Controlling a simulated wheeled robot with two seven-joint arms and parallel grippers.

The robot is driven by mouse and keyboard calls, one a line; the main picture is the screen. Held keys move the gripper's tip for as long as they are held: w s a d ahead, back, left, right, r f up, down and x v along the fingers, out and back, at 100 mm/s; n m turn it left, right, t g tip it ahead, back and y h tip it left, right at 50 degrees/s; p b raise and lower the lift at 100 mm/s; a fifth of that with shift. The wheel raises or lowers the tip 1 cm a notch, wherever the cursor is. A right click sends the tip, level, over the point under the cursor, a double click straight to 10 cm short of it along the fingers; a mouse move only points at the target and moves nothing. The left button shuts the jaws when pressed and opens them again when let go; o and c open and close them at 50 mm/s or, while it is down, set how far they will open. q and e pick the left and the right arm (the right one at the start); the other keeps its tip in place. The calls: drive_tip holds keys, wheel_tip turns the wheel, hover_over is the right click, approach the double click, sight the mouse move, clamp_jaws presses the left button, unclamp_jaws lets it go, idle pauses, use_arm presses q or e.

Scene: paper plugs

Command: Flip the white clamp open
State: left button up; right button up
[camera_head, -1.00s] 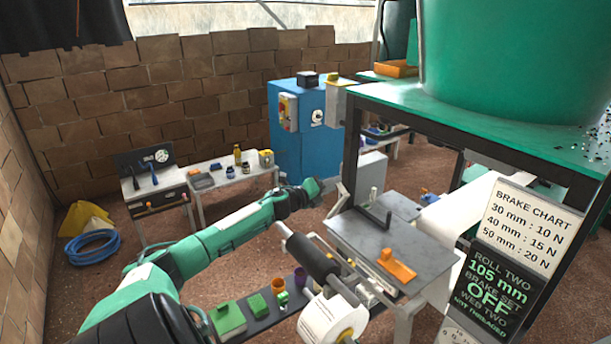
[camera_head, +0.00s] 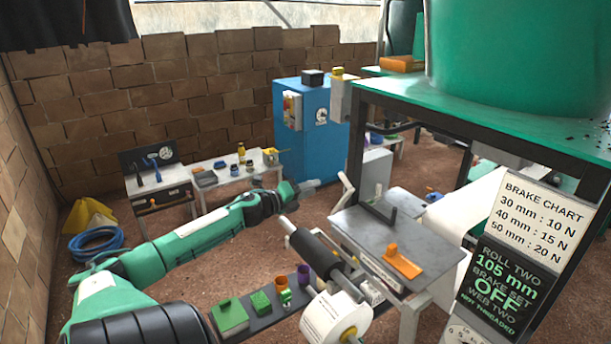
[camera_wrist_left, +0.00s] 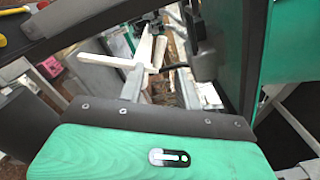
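The white clamp (camera_head: 346,190) shows in the head view as a pale, tilted lever at the left rear corner of the grey-topped machine table. My left gripper (camera_head: 306,185) is to the left of it, with a small gap between them in the picture. In the left wrist view, a white bar (camera_wrist_left: 106,60) and a short white upright beside it lie past the fingers; this looks like the clamp. My left gripper's two fingers (camera_wrist_left: 161,88) are apart with nothing held between them. My right gripper is out of view.
The grey table (camera_head: 375,232) carries a black bracket and an orange block (camera_head: 402,261). A black roller (camera_head: 318,255) and a white paper roll (camera_head: 335,318) are in front. A green-topped frame (camera_head: 480,107) overhangs at the right.

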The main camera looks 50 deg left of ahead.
use_arm(q)
drive_tip(key=shift+s, duration=0.6)
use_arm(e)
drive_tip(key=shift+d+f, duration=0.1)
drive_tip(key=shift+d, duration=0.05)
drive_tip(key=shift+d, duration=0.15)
